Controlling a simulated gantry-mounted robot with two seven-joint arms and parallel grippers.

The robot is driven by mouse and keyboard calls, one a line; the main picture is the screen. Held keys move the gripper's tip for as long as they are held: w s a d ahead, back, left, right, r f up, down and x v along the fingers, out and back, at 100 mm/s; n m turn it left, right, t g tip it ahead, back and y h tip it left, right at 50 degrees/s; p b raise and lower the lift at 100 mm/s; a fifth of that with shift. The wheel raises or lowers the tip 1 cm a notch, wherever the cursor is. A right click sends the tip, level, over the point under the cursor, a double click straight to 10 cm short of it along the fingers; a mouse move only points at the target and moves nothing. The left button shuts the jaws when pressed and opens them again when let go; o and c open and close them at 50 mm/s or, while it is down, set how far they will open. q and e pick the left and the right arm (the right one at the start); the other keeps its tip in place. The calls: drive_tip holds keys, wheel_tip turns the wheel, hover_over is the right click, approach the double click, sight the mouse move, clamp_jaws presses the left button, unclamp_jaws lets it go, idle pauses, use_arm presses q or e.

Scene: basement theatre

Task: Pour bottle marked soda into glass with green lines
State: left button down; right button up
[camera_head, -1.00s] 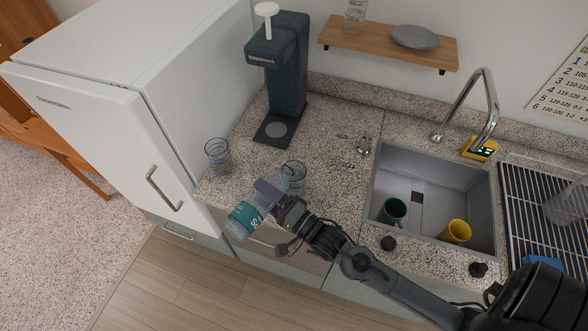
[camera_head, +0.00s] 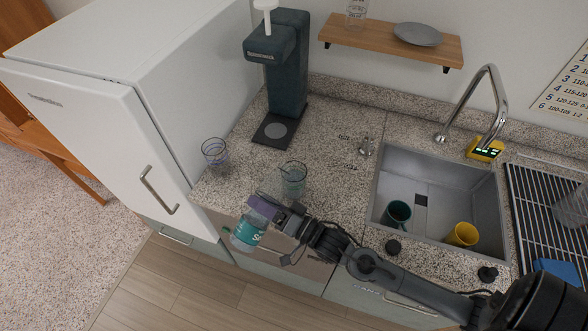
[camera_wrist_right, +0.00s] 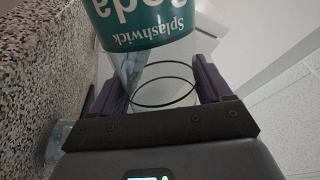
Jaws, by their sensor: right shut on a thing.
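The soda bottle (camera_head: 249,233) is clear, with a teal label reading "Soda"; in the right wrist view the label (camera_wrist_right: 150,22) appears upside down. My right gripper (camera_head: 263,206) is shut around the bottle, holding it tilted at the counter's front edge. The gripper's purple fingers flank the clear part of the bottle in the wrist view. A clear glass with faint greenish lines (camera_head: 293,179) stands upright on the counter, just behind and right of the bottle's upper end. I cannot tell whether it holds liquid. My left gripper is out of view.
Another glass, with bluish-purple lines (camera_head: 214,153), stands near the fridge (camera_head: 110,125). A dark drink machine (camera_head: 284,70) stands behind. The sink (camera_head: 425,170) to the right holds a teal mug (camera_head: 397,214) and a yellow mug (camera_head: 461,235). The counter's middle is clear.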

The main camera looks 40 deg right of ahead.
sight(268, 194)
drive_tip(key=shift+d+r+n, duration=0.1)
drive_tip(key=shift+d+n, duration=0.1)
drive_tip(key=shift+n, duration=0.3)
drive_tip(key=r+n+p, duration=0.1)
drive_tip(key=p, duration=0.1)
drive_tip(key=r+n+p, duration=0.1)
drive_tip(key=n+p, duration=0.1)
drive_tip(key=d+r+n+g+p, duration=0.1)
drive_tip(key=n+p, duration=0.1)
drive_tip(key=shift+w+d+y, duration=0.1)
drive_tip(key=shift+w+y, duration=0.1)
drive_tip(key=shift+y, duration=0.2)
drive_tip(key=n+p, duration=0.1)
drive_tip(key=n, duration=0.1)
drive_tip(key=shift+r+n, duration=0.1)
drive_tip(key=shift+n, duration=0.2)
drive_tip(key=shift+n+g+p, duration=0.3)
drive_tip(key=shift+n+p, duration=0.1)
drive_tip(key=shift+n, duration=0.5)
drive_tip(key=shift+f+n, duration=0.4)
drive_tip(key=shift+n, duration=0.6)
